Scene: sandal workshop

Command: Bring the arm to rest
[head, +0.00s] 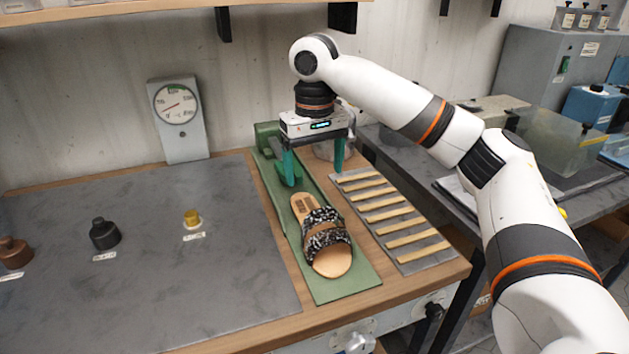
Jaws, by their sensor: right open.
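My right arm comes in from the right and reaches over the workbench. Its gripper (315,170) points down with its two green fingers apart, above the far end of a green press base. Nothing shows between the fingers. A sandal (327,245) with a tan sole and a dark speckled strap lies on the green base (335,288), nearer to me than the gripper and apart from it. My left gripper is not in view.
A slatted rack (397,222) lies right of the green base. A dial gauge (178,118) stands at the wall. A dark weight (104,234), a brass one (192,219) and a brown one (13,252) stand on the grey mat (200,290). A shelf (150,18) hangs above.

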